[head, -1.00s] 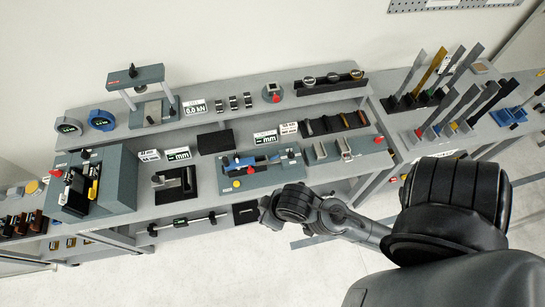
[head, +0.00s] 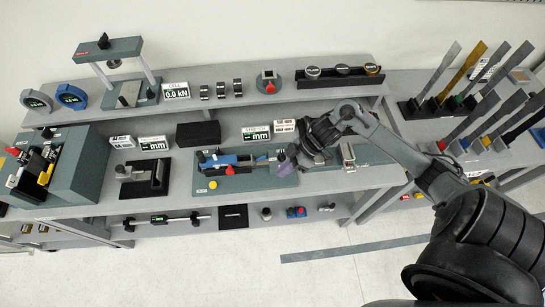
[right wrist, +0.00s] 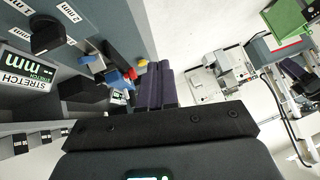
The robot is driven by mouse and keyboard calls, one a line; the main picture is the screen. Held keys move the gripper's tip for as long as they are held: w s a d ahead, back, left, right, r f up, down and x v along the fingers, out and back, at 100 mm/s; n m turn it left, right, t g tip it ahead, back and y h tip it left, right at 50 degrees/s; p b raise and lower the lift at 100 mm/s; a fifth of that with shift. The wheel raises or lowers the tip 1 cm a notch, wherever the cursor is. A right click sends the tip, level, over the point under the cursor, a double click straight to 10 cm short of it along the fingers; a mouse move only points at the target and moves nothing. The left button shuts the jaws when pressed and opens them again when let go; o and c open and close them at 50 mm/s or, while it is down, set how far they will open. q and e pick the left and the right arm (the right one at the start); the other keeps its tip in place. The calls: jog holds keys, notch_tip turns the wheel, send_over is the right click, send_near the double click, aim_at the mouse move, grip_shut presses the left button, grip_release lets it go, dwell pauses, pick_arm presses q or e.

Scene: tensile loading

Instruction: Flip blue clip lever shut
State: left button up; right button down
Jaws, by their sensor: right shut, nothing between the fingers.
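A blue clip device (head: 226,160) lies on a grey base plate (head: 205,187) in the middle of the bench, with a grey rod reaching right from it. Its lever is too small to tell open from shut. In the right wrist view a blue part (right wrist: 113,77) shows left of the fingers, near a small red part (right wrist: 131,74). My right gripper (head: 286,164) is over the right part of the plate, right of the blue device. Its purple-grey fingers are shut and empty, and they also show in the right wrist view (right wrist: 157,86). My left gripper is out of view.
A yellow button (head: 212,185) is on the plate's front left. A stretch display (head: 257,133) and a black block (head: 198,133) stand behind. A grey-black holder (head: 143,178) is to the left. Specimen strips (head: 466,72) stand in a rack at the right.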

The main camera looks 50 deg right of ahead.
pick_arm(q)
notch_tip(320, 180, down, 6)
jog(key=b, duration=0.4)
pick_arm(e)
jog(key=w+d+r+t+h, duration=0.1)
jog(key=w+d+r, duration=0.1)
jog(key=w+d, duration=0.4)
jog(key=shift+w+d+r+t+h, duration=0.3)
jog(key=shift+w+d+r+t, duration=0.1)
jog(key=shift+d, duration=0.85)
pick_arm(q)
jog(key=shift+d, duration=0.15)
pick_arm(e)
send_near(253, 158)
jog(key=x, duration=0.5)
jog(key=shift+f+b, duration=0.1)
jog(key=shift+b, duration=0.3)
jog(key=shift+w+a+f, duration=0.35)
jog(key=shift+w+a, duration=0.05)
jog(key=shift+a, duration=0.05)
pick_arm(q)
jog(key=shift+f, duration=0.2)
